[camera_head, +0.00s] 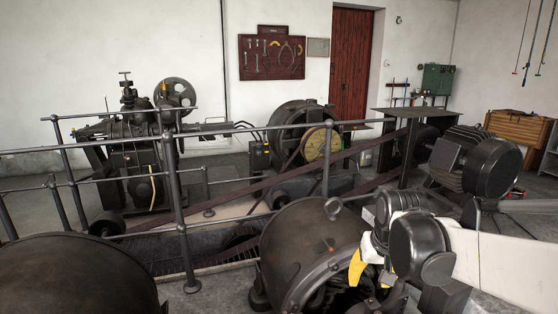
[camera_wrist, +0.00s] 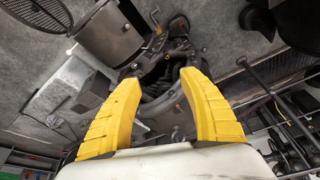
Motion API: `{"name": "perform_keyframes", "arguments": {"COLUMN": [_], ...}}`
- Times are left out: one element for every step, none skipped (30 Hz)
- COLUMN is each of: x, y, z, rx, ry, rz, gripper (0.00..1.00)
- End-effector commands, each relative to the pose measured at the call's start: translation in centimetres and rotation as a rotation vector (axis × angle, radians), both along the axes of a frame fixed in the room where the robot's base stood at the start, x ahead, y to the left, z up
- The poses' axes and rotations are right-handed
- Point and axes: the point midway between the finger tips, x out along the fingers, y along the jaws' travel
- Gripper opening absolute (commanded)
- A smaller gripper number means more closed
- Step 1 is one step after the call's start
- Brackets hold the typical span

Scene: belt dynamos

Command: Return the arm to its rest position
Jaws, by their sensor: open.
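A dark rounded dynamo (camera_head: 310,250) with an open end stands right by the gripper in the head view. Its dark open end, with bare inner parts, seems to show beyond the fingertips in the wrist view. I cannot tell whether the fingers touch it.
Metal railings (camera_head: 180,215) cross the left and middle. A large belt-driven machine (camera_head: 300,135) stands behind them, and an engine (camera_head: 140,150) at the left. A dark rounded casing (camera_head: 70,280) fills the lower left corner. A red door (camera_head: 351,65) and tool board (camera_head: 271,57) are at the back.

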Motion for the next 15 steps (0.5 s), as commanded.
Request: {"name": "perform_keyframes", "arguments": {"x": [-2.1,-3.2,-4.6,-5.7,-6.7,-8.2,-9.2,-10.2,-11.5,-12.4,-13.3,-14.3,-15.0,-15.5,-16.2], "y": [0.4,0.6,0.8,0.9,1.1,1.3,1.4,1.6,1.7,1.9,2.0,2.1,2.1,2.2,2.3], "z": [1.0,1.5,2.1,2.5,2.8,3.1,3.2,3.3,3.3,3.3,3.2,3.0,2.9,2.7,2.5], "rx": [-0.003,-0.006,-0.009,-0.011,-0.013,-0.016,-0.018,-0.02,-0.022,-0.024,-0.026,-0.028,-0.029,-0.031,-0.032], "ry": [-0.026,-0.043,-0.065,-0.081,-0.099,-0.121,-0.137,-0.154,-0.175,-0.191,-0.205,-0.224,-0.235,-0.247,-0.26], "rz": [0.009,0.014,0.021,0.025,0.03,0.037,0.041,0.047,0.053,0.058,0.061,0.066,0.069,0.073,0.076], "gripper": [0.49,0.49,0.49,0.49,0.49,0.49,0.49,0.49,0.49,0.49,0.49,0.49,0.49,0.49,0.49]}}
